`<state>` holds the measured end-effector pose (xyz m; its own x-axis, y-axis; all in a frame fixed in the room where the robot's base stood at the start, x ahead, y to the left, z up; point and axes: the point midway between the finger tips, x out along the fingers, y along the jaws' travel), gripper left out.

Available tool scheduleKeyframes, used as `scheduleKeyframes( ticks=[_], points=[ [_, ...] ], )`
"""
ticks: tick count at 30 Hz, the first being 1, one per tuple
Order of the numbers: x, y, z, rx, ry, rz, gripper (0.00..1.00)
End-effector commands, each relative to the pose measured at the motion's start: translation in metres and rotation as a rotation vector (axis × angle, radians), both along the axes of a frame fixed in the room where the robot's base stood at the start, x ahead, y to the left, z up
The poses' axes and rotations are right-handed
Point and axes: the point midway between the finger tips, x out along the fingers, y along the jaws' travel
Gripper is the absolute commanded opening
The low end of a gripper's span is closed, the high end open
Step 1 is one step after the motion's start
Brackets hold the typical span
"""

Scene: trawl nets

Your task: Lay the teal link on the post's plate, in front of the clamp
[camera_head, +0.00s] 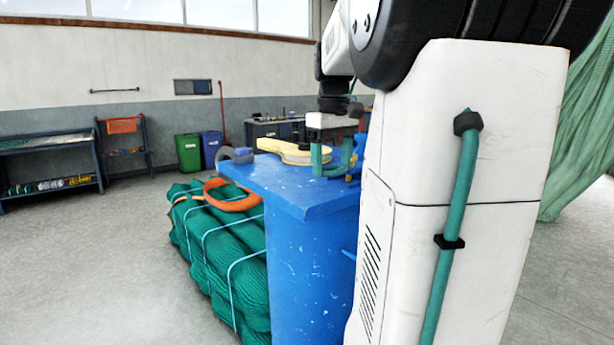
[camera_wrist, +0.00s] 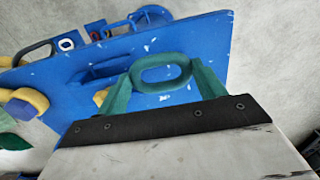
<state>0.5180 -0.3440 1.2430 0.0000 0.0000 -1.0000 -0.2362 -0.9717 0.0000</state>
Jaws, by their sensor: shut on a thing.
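The teal link (camera_wrist: 145,90) is an oval ring held between the two green fingers of my gripper (camera_wrist: 162,76) in the wrist view. The blue plate (camera_wrist: 205,40) lies beneath it; I cannot tell whether the link touches it. In the head view my gripper (camera_head: 334,166) is over the right part of the post's plate (camera_head: 290,190), partly hidden by my own arm. A raised blue bar (camera_wrist: 108,68) on the plate lies just beyond the link in the wrist view; I cannot tell whether it is part of the clamp.
A yellow piece (camera_head: 285,147) and a grey shackle-like piece (camera_head: 237,156) are on the plate. A blue round part (camera_wrist: 151,15) shows at its far edge. A green net bundle (camera_head: 215,240) with an orange loop (camera_head: 230,204) stands left of the post. The floor further left is clear.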

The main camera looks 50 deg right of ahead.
Motion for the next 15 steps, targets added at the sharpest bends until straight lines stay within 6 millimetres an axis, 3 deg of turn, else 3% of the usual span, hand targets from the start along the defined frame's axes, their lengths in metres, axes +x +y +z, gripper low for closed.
scheduleKeyframes(
  ticks=[3, 6, 10, 15],
  points=[
    [0.020, 0.007, -0.002, 0.000, 0.001, 0.004, 0.39],
    [0.027, 0.009, -0.003, 0.000, 0.000, 0.003, 0.39],
    [0.028, 0.010, -0.010, 0.001, 0.001, 0.002, 0.39],
    [0.028, 0.010, -0.033, 0.001, 0.002, 0.003, 0.39]
  ],
)
